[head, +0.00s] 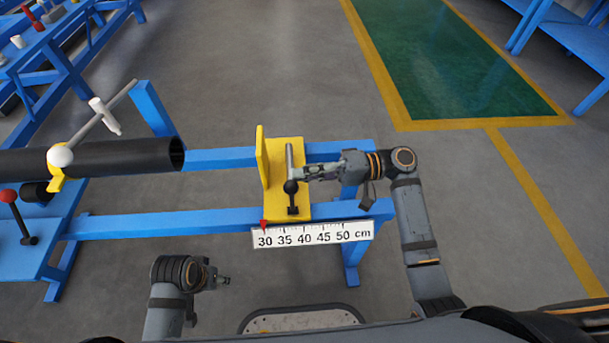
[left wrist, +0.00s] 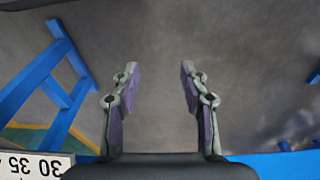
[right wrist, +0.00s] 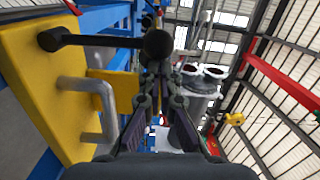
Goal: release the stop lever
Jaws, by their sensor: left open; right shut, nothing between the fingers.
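The stop is a yellow angled plate (head: 273,180) on the blue rails, with a grey bar handle (head: 289,158). Its black stop lever (head: 292,198) has a ball knob and stands on the plate's near part. In the right wrist view the lever (right wrist: 100,41) runs across the top left, its ball in front of the fingertips. My right gripper (head: 307,173) is shut and empty, with its fingertips close to the knob; I cannot tell whether they touch it. It also shows in the right wrist view (right wrist: 161,85). My left gripper (left wrist: 157,75) is open and empty, low over the floor side.
A white centimetre scale (head: 313,234) with a red pointer (head: 264,224) lies along the near rail. A black pipe (head: 120,158) with a white-balled rod lies to the left. A red-knobbed lever (head: 9,196) stands at far left.

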